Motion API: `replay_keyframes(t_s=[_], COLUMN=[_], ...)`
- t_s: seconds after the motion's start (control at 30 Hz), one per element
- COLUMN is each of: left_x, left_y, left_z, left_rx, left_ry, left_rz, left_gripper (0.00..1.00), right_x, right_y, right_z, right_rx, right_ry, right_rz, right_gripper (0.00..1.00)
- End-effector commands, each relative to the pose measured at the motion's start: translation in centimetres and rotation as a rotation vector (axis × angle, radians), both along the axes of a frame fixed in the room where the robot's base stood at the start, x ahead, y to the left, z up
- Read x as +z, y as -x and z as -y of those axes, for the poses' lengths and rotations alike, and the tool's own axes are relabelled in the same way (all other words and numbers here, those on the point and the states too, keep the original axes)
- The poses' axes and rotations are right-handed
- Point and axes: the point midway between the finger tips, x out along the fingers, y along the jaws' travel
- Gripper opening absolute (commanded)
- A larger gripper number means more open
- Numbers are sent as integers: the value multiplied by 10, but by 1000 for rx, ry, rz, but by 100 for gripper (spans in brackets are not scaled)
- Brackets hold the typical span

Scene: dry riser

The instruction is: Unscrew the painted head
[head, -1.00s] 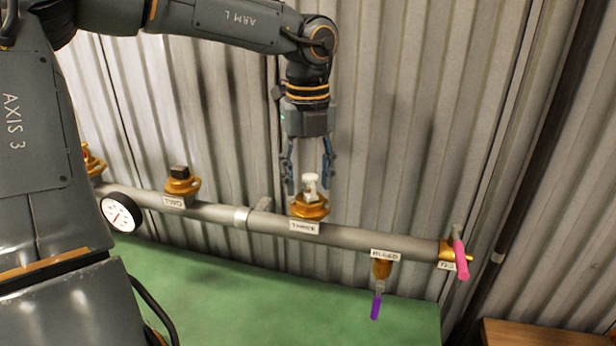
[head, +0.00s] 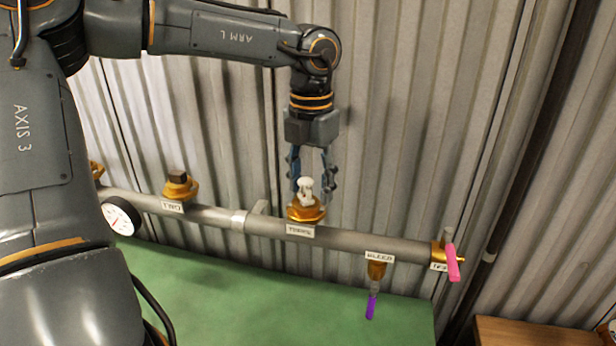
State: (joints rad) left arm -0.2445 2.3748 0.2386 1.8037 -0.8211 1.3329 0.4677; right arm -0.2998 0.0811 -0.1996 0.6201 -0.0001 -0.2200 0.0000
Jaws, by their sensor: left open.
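The painted head, a small white piece (head: 306,190), stands on the brass fitting (head: 306,211) labelled THREE on the grey pipe. My left gripper (head: 314,192) points down from above, open, with one finger on each side of the white head in the picture. The left finger appears close to the head, and a wider gap shows at the right finger. I cannot tell whether either finger touches it. My right gripper is not in view.
Fitting TWO (head: 178,185) has a dark square head. A round gauge (head: 119,218) hangs on the pipe at left. A purple-handled BLEED valve (head: 374,285) and a pink lever (head: 452,262) are at right. Corrugated wall (head: 420,120) stands behind; the green surface (head: 250,300) below is bare.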

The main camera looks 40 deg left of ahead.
Motion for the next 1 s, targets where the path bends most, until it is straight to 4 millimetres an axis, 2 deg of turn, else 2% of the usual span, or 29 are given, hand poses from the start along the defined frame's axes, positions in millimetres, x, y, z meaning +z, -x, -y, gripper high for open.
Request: replay_keyframes(t_s=[0.17, 0.4, 0.5, 0.73, 0.77, 1.0], left_x=[0, 1, 0, -1, -1, 0], left_y=[0, 1, 2, 2, 2, 2], left_z=[2, 7, 8, 8, 8, 8], left_rx=[-113, -460, -546, -568, -568, -566], left_ry=[1, 2, 2, 0, 0, 1], left_rz=[-1, 0, -1, -1, -1, -1], left_gripper=[51, 51, 51, 51, 47, 0], right_x=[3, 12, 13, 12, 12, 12], right_y=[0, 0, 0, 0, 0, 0], right_z=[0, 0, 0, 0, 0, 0], right_rx=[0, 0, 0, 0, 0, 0], right_ry=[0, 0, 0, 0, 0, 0], right_rz=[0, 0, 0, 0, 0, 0], right_gripper=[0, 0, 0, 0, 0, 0])
